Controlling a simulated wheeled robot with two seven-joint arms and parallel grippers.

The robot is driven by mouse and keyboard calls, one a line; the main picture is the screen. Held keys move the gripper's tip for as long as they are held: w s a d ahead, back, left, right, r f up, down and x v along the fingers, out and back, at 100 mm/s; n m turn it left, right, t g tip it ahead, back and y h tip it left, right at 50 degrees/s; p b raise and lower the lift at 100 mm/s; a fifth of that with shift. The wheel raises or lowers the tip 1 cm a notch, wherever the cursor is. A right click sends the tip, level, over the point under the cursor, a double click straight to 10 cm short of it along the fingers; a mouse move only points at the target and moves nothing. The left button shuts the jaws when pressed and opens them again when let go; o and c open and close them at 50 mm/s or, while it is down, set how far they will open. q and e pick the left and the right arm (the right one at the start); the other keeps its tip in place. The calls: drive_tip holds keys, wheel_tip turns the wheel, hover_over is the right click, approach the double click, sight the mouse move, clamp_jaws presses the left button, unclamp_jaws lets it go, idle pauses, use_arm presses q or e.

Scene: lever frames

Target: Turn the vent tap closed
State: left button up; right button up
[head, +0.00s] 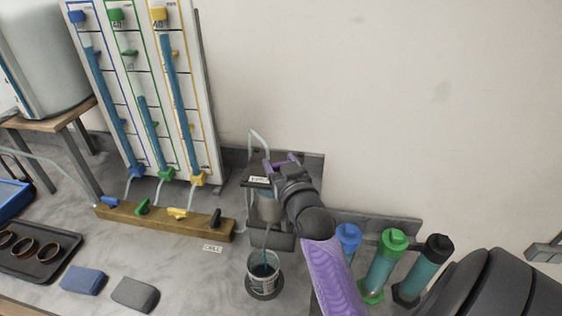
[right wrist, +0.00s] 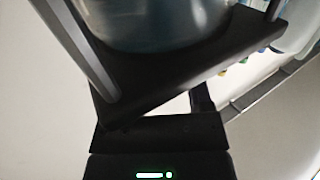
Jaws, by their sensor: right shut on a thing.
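My right gripper (head: 280,164) reaches in from the lower right, its purple-edged fingers at the top of the dark stand (head: 308,170) by the wall. A small white label (head: 258,180) with print too small to read is beside the fingers. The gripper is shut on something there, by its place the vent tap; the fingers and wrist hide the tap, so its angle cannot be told. My left gripper is not in view.
A beaker (head: 264,270) of bluish liquid stands below the clear cell (head: 269,208). A wooden manifold (head: 165,222) with several coloured taps lies left, under a panel of tubes (head: 150,95). Capped cylinders (head: 383,265) stand right of my arm.

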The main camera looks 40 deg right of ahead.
drive_tip(key=o, duration=1.3)
drive_tip(key=v, duration=1)
drive_tip(key=shift+f, duration=0.1)
drive_tip(key=shift+w+p, duration=0.1)
drive_tip(key=shift+p, duration=0.2)
